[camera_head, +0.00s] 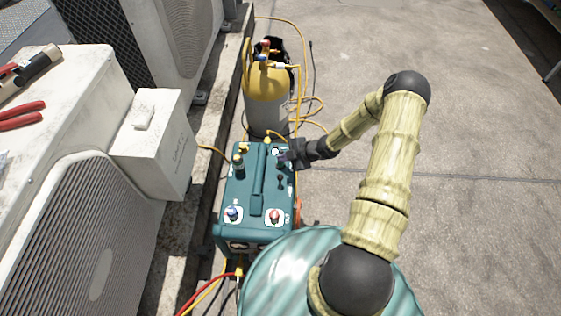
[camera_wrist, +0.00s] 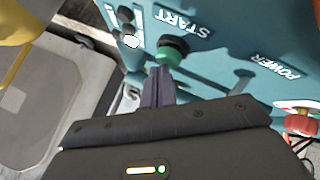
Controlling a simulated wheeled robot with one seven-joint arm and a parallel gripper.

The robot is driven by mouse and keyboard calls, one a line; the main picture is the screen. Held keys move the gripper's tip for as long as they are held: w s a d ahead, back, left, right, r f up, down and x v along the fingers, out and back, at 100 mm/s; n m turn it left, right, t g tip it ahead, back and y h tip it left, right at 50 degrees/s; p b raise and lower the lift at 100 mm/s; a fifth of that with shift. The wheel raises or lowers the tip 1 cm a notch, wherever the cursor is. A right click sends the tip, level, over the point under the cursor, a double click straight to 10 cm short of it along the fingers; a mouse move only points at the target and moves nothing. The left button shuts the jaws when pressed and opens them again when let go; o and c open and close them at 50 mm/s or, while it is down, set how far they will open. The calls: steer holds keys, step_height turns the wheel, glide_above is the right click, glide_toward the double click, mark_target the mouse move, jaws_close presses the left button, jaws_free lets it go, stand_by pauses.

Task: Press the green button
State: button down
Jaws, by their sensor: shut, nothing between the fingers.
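The green button (camera_wrist: 168,56) stands in a black collar under the word START on a teal machine (camera_wrist: 220,55), in the wrist view. My gripper (camera_wrist: 161,77) is shut and empty, its fingertips at the button's lower edge in that picture; I cannot tell whether they touch it. In the head view the teal machine (camera_head: 232,190) stands on the ground, and my gripper (camera_head: 284,158) reaches over its far right part from the right. The button is hidden or too small to make out in the head view.
A yellow and grey cylinder (camera_head: 268,90) with hoses stands just behind the machine. A red knob (camera_wrist: 300,124) sits near the POWER label. White condenser units (camera_head: 60,110) line the left, with red-handled pliers (camera_head: 22,115) on top. Concrete at the right is clear.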

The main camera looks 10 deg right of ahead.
steer(key=shift+f+b, duration=0.35)
steer(key=shift+f, duration=0.2)
stand_by(0.4)
stand_by(0.4)
steer(key=shift+r+p, duration=1)
steer(key=shift+r, duration=0.25)
steer(key=shift+r+p, duration=2.1)
steer(key=shift+r, duration=0.45)
